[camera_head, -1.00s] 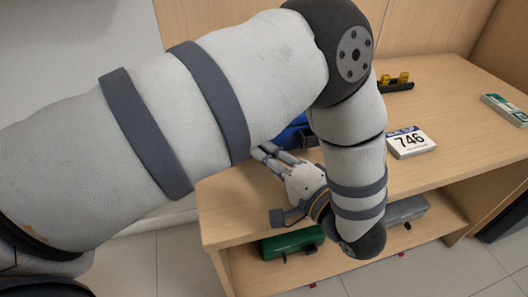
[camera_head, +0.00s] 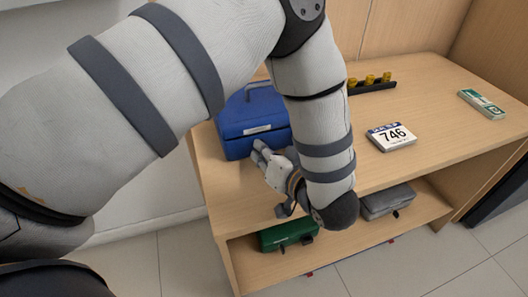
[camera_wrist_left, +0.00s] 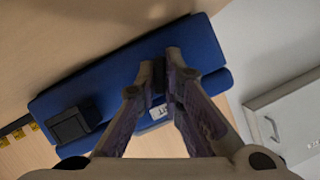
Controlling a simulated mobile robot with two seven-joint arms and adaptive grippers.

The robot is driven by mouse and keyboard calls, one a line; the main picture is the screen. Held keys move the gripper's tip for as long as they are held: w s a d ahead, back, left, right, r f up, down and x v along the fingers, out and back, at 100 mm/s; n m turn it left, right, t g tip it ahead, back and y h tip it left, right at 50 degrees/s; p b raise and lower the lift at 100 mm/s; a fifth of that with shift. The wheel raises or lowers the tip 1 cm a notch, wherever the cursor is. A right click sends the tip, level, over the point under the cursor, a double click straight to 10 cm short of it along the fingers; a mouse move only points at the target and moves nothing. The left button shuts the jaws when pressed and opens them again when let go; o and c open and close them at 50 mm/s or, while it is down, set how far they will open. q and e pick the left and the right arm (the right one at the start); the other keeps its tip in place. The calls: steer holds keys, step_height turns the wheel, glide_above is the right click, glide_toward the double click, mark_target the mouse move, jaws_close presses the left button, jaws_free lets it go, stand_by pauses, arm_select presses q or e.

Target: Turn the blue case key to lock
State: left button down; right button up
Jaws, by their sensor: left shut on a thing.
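The blue case (camera_head: 251,122) stands at the left end of the wooden counter, partly behind my left arm, with a pale label on its front. In the left wrist view its blue body (camera_wrist_left: 105,80) lies slantwise, with a black latch-like block on it. My left gripper (camera_head: 259,151) is at the case's front near the lower right of the label. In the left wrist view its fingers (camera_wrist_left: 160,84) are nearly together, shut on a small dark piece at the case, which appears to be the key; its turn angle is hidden. My right gripper is out of view.
A green case (camera_head: 288,234) and a grey case (camera_head: 387,201) sit on the shelf below. The counter's middle is clear.

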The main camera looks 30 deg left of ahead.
arm_select(q)
steer(key=n+t+h, duration=0.1)
steer(key=n, duration=0.2)
steer(key=shift+a+r+t+h, duration=0.1)
steer(key=shift+a+t+h, duration=0.05)
steer(key=shift+t+h, duration=0.25)
steer(key=shift+n, duration=0.3)
steer(key=c, duration=1.7)
jaws_free()
steer(key=v, duration=1.2)
steer(key=shift+s, duration=0.1)
